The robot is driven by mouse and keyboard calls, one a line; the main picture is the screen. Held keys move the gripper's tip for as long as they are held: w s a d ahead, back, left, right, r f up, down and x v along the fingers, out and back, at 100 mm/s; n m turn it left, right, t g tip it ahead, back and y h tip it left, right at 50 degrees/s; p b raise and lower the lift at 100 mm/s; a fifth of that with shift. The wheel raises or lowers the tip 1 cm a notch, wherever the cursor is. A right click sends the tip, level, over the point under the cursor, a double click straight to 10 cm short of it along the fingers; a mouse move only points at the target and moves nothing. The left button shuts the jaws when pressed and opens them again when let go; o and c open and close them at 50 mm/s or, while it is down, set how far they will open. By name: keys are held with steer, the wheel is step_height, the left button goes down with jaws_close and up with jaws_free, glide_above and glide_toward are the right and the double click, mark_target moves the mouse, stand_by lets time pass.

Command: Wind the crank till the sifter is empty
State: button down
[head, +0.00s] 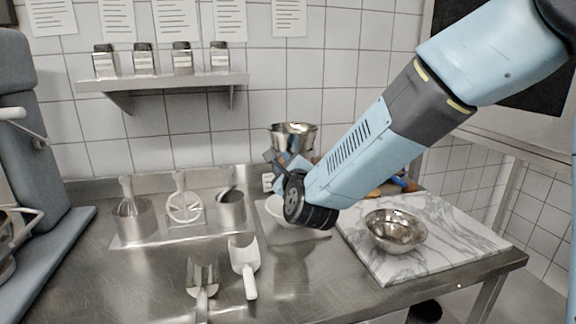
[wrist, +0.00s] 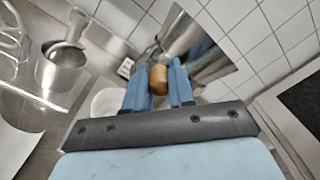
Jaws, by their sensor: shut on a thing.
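The sifter (head: 295,137) is a shiny metal cup at the back of the steel counter, partly hidden by my arm in the head view. It also shows in the wrist view (wrist: 190,35), tilted by the camera angle. My gripper (wrist: 159,80) is shut on the crank's brown wooden knob (wrist: 158,84), with one blue finger on each side. In the head view my gripper (head: 283,162) is beside the sifter and mostly hidden behind my wrist. A white bowl (head: 277,208) stands below the sifter, partly covered by my wrist. The sifter's inside cannot be made out.
A marble slab (head: 450,236) with a metal bowl (head: 396,232) lies at the right. Metal pots with utensils, including a whisk pot (head: 131,222), stand at the left. Two scoops, one white (head: 245,262), lie at the front. A shelf (head: 160,83) with several jars hangs behind.

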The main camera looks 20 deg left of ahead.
steer(key=shift+w+d+f, duration=0.1)
steer(key=shift+d, duration=0.1)
steer(key=c, duration=1.3)
jaws_free()
steer(key=o, duration=0.4)
steer(key=shift+a, duration=0.1)
steer(key=shift+c, duration=0.2)
